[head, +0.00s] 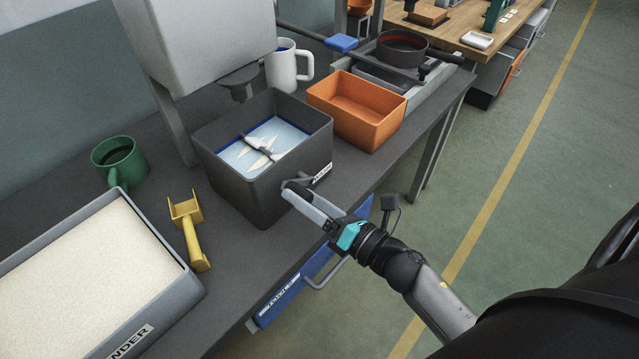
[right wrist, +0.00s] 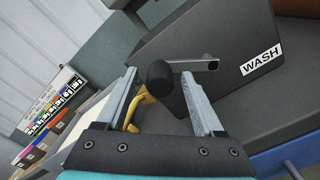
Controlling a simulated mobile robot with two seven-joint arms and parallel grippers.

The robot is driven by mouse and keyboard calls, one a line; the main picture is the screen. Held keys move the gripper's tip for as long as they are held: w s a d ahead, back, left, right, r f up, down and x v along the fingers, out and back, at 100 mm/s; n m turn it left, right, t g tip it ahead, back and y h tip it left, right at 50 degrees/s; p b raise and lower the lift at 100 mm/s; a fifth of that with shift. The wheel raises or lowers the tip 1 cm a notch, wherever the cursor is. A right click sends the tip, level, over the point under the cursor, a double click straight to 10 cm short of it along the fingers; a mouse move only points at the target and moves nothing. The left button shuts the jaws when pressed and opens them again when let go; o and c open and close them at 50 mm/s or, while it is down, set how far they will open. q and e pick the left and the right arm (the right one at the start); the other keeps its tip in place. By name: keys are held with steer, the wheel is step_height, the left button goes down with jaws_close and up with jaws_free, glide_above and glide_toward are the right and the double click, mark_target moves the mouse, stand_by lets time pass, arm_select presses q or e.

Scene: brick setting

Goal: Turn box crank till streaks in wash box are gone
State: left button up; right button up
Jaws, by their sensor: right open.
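The dark grey wash box (head: 243,187), labelled WASH, stands on the bench. It also shows in the right wrist view (right wrist: 235,100). It holds pale blue liquid with white streaks (head: 262,152) on it, and a paddle bar lies across the liquid. The box crank (right wrist: 200,65) is on the box's outer wall and ends in a black knob (right wrist: 160,76). My right gripper (head: 305,195) is at the front of the box; it is open in the right wrist view (right wrist: 158,85), with the knob between its fingers. I cannot tell whether they touch it. My left gripper is not in view.
An orange bin (head: 362,103) stands right of the box and a white mug (head: 286,68) behind. A yellow scoop (head: 191,232), a green mug (head: 118,163) and a grey tray of pale grains (head: 172,310) are to the left. A blue drawer (head: 300,285) is under the bench edge.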

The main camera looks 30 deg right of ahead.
steer(key=b+v, duration=0.1)
steer(key=v, duration=1.4)
steer(key=shift+s, duration=0.1)
stand_by(0.6)
